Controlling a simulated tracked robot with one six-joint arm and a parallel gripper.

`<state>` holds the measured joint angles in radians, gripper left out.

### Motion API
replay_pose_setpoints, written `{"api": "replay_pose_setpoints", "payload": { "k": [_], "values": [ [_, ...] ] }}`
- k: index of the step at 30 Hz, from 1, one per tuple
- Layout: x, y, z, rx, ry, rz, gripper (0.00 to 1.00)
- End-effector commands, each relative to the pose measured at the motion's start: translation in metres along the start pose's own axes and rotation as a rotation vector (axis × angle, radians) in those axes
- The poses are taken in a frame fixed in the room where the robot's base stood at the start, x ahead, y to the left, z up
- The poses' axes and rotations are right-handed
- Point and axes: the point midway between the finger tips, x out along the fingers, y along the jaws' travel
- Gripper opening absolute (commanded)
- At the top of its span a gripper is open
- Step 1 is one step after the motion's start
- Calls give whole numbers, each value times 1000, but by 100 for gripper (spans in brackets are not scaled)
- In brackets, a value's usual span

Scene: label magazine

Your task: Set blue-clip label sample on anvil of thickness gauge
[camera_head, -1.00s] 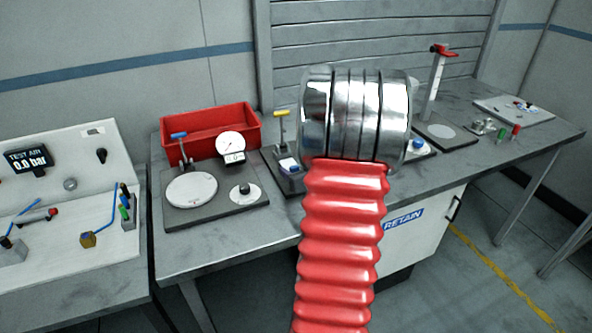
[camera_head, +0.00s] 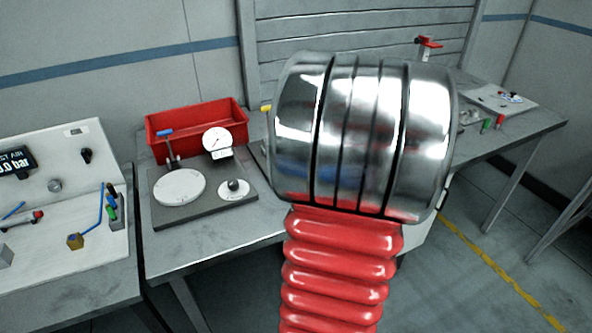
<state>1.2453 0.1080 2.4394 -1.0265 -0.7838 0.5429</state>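A dial gauge (camera_head: 217,139) with a small readout below it stands at the back of a dark base plate (camera_head: 205,212) on the bench. The plate also bears a large white disc (camera_head: 179,187) and a smaller white disc (camera_head: 233,192) with a black knob. I cannot tell for sure which of these is the thickness gauge's anvil. No blue-clip label sample can be made out; my silver and red arm covers the middle of the bench. My gripper does not show.
A red bin (camera_head: 197,122) stands behind the plate, with a blue-handled post (camera_head: 168,145) in front of it. A test-air panel (camera_head: 62,160) is at the left. A white board (camera_head: 499,98) with small parts lies at the far right. The bench front (camera_head: 215,245) is bare.

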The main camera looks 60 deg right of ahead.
Motion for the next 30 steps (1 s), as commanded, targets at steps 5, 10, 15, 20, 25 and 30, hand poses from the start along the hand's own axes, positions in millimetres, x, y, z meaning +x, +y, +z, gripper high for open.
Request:
{"api": "replay_pose_setpoints", "payload": {
  "k": [5,10,15,20,25,30],
  "values": [
    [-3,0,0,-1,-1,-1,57],
    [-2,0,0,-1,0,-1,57],
    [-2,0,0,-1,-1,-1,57],
    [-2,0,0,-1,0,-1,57],
    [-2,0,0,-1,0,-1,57],
    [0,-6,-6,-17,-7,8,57]
  ]
}}
